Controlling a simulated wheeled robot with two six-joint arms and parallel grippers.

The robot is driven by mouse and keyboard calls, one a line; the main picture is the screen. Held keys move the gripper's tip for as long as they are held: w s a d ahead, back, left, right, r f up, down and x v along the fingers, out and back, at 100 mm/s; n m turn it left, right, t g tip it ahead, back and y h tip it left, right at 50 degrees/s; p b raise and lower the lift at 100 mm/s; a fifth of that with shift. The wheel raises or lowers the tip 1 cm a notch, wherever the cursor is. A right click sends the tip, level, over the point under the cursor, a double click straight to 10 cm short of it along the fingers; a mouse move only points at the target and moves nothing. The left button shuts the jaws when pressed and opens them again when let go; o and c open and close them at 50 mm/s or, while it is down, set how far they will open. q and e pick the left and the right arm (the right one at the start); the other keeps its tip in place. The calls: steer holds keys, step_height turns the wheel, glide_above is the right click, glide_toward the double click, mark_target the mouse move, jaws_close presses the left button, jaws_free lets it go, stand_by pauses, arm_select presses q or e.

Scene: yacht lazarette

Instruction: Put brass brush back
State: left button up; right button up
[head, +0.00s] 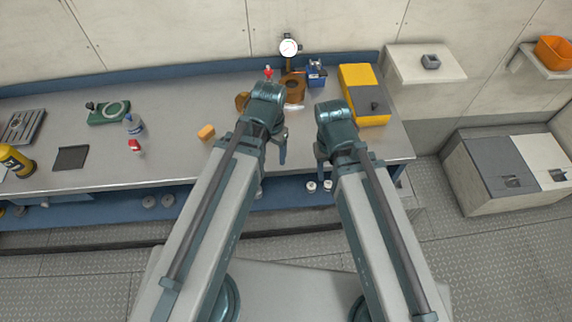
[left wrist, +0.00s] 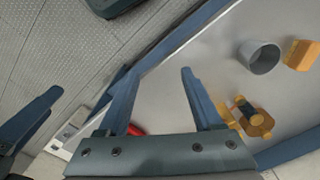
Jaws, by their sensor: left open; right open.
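I cannot tell for sure which thing is the brass brush. A brass-orange piece with a dark middle (left wrist: 250,118) lies on the bench in the left wrist view, right of my left fingers. A blue holder with small tools in it (head: 316,75) stands at the back of the bench. My left gripper (head: 276,152) is over the bench's front edge; its two fingers stand apart and empty in the left wrist view (left wrist: 161,95). My right gripper (head: 321,156) is close beside it at the front edge, largely hidden by its own wrist.
A grey cup (left wrist: 259,57) stands near the orange block. The bench's left middle has free room.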

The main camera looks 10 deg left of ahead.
arm_select(q)
steer(key=shift+n+y, duration=0.3)
steer(key=shift+y, duration=0.3)
steer(key=s+d, duration=0.4)
steer(key=shift+d, duration=0.25)
